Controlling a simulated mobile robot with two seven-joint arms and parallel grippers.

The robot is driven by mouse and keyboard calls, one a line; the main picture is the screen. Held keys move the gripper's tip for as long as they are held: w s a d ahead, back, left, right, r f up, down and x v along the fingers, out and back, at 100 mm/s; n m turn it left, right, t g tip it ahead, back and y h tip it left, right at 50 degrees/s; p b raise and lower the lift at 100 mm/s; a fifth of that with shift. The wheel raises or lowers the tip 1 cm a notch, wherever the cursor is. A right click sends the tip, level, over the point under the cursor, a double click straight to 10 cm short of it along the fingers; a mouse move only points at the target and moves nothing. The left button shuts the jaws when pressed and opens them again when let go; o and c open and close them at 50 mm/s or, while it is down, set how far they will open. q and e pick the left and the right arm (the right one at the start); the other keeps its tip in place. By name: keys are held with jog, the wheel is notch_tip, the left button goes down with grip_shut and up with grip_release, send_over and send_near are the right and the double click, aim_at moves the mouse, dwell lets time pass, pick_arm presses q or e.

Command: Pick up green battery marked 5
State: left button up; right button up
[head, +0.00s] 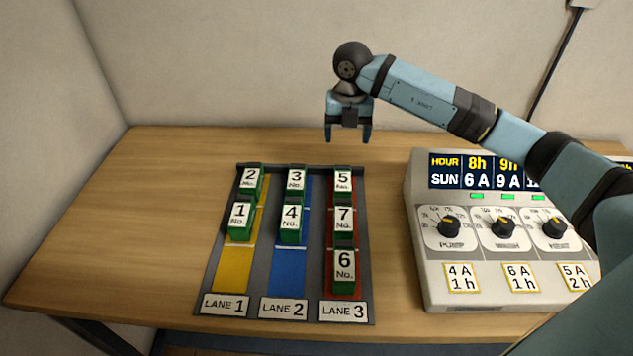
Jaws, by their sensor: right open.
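The green battery marked 5 (343,184) stands at the far end of the red lane 3, behind the battery marked 7 (344,223) and the battery marked 6 (344,268). Its white label faces me. My right gripper (348,136) is open and empty, pointing down above the back of the table, a little above and behind battery 5 in the picture. It touches nothing that I can see. My left gripper is not in view.
The grey rack (218,290) also holds batteries 2 (250,180) and 1 (240,220) in lane 1, and 3 (296,182) and 4 (291,222) in lane 2. A control box (433,283) with dials stands at right. The table's left side is clear.

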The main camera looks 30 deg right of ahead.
send_over(343, 178)
jog(key=f, duration=0.7)
jog(key=shift+w+d+f, duration=0.1)
jog(key=shift+d+f, duration=0.05)
jog(key=shift+d, duration=0.2)
jog(key=shift+a+f+p, duration=0.15)
jog(key=shift+f+p, duration=0.05)
jog(key=shift+f, duration=1.3)
jog(key=shift+a+f+p, duration=0.15)
jog(key=shift+f+p, duration=0.05)
jog(key=shift+f, duration=1.3)
jog(key=c, duration=1.2)
jog(key=shift+r, duration=0.1)
jog(key=shift+c, duration=0.9)
